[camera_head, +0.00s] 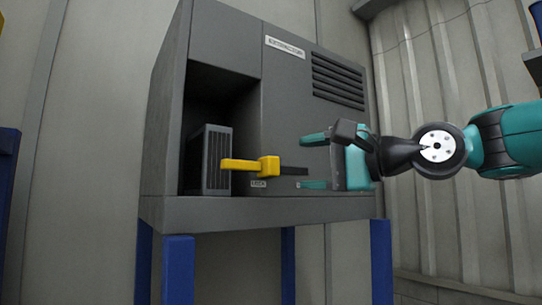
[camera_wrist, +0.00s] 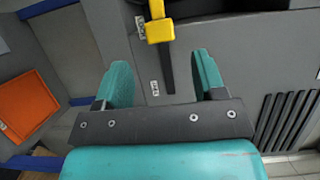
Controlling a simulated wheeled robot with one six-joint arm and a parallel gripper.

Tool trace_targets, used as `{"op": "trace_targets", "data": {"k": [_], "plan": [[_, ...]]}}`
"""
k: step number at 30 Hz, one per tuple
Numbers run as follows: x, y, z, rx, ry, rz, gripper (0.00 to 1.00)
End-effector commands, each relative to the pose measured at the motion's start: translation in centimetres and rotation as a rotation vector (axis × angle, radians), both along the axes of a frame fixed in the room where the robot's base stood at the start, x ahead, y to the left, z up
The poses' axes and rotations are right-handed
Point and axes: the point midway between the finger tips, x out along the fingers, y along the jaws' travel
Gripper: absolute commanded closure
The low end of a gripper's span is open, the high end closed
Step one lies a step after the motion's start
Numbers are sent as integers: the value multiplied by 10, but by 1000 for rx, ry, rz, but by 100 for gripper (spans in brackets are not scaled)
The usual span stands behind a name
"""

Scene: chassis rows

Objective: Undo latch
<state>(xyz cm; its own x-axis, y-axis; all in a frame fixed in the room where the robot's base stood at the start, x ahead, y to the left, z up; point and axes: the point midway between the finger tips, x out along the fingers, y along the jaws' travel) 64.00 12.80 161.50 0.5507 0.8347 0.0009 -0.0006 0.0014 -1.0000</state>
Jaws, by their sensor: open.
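The yellow latch (camera_head: 268,166) is on the grey cabinet face, at the left end of a dark horizontal slot (camera_head: 294,171). Its yellow bar reaches left across the front of a dark ribbed module (camera_head: 212,160) in the open bay. In the wrist view the latch (camera_wrist: 160,30) is at the top, beyond my fingertips, with the slot running down between the fingers. My gripper (camera_head: 308,162) is open and empty, to the right of the latch and apart from it. Its teal fingers (camera_wrist: 161,66) sit either side of the slot. I cannot tell whether they touch the panel.
The grey cabinet (camera_head: 225,210) stands on blue legs (camera_head: 178,268). A small label (camera_head: 258,184) sits below the latch, and another (camera_wrist: 154,88) by the slot's other end. Vents (camera_head: 338,82) are at upper right. An orange panel (camera_wrist: 30,102) shows at left in the wrist view.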

Motion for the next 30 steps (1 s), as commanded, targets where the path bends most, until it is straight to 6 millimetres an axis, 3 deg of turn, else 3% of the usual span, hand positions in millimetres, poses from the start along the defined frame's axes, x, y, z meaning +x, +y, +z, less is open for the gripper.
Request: {"op": "trace_targets", "data": {"k": [3, 10, 16, 24, 25, 30], "plan": [[15, 25, 4, -1, 2, 5, 36], [38, 58, 3, -2, 1, 2, 36], [46, 70, 1, -1, 0, 0, 36], [47, 71, 0, -1, -2, -1, 36], [47, 71, 0, -1, -1, -1, 38], [47, 70, 0, -1, 0, -1, 78]]}}
